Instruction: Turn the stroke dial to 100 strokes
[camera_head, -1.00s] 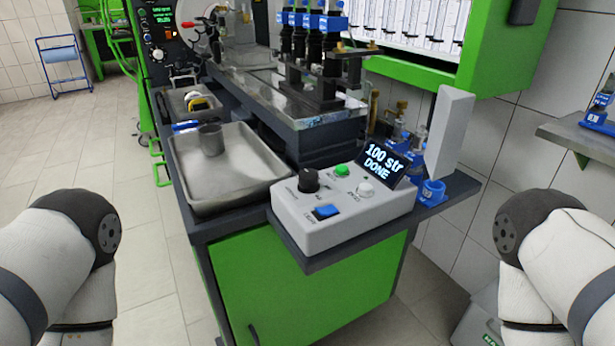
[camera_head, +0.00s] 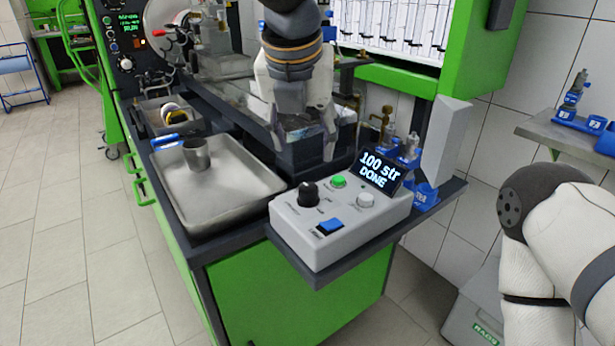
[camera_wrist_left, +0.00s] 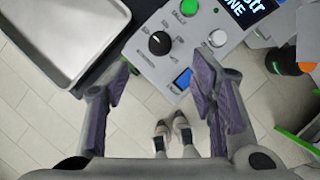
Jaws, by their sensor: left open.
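The grey control box (camera_head: 325,238) sits at the bench's front corner. It carries a black dial (camera_head: 308,194), a white knob (camera_head: 366,201), a green button (camera_head: 339,181) and a blue switch (camera_head: 329,227). Its tilted display (camera_head: 381,171) reads "100 str DONE". The black dial also shows in the left wrist view (camera_wrist_left: 160,43), with a white pointer mark. My left gripper (camera_head: 300,138) is open and empty, above and behind the box, apart from the dial. In the left wrist view its fingers (camera_wrist_left: 163,75) are spread below the dial. My right gripper is out of view.
A metal tray (camera_head: 225,207) with a metal cup (camera_head: 196,155) lies left of the box. A white upright block (camera_head: 446,140) and blue fittings (camera_head: 425,195) stand on its right. A shelf (camera_head: 555,130) is on the right wall.

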